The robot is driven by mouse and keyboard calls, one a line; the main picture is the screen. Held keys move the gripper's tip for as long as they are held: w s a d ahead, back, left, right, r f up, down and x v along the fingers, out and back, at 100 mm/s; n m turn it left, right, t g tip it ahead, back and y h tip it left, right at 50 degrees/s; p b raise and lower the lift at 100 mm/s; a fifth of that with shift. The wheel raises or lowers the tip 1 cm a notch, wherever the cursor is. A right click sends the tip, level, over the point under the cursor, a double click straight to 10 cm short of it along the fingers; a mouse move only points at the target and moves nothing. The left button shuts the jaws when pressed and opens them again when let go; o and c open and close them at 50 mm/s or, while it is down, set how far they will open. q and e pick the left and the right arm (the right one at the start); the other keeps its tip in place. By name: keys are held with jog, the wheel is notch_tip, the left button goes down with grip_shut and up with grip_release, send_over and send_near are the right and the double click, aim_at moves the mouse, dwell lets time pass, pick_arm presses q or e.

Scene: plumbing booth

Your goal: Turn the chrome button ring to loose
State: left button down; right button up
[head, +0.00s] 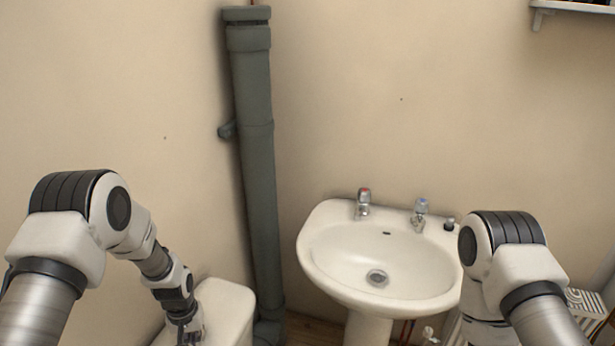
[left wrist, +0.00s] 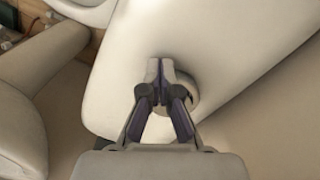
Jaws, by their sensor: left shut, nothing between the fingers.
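The chrome button ring (left wrist: 188,93) sits on the pale cistern lid (left wrist: 215,50) in the left wrist view. It is a round disc, partly hidden behind my left gripper (left wrist: 159,66). The gripper's fingers are shut and empty, over the ring's left side in the picture. I cannot tell whether they touch it. In the head view the white cistern (head: 230,306) is at the bottom, and the lower part of my left arm reaches down at its left side. The ring cannot be made out there. My right gripper is out of view; only its arm shows.
A grey vertical pipe (head: 258,150) stands in the corner just behind the cistern. A white washbasin (head: 325,250) with two taps is to the right, beside my right arm. A striped item (head: 585,302) is at the lower right. A small shelf (head: 572,6) is high on the right wall.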

pick_arm(q)
jog(key=shift+w+d+r, duration=0.1)
jog(key=shift+w, duration=0.15)
jog(key=shift+s, duration=0.1)
jog(key=shift+s+d, duration=0.2)
notch_tip(320, 180, up, 6)
jog(key=p, duration=0.4)
jog(key=shift+p, duration=0.4)
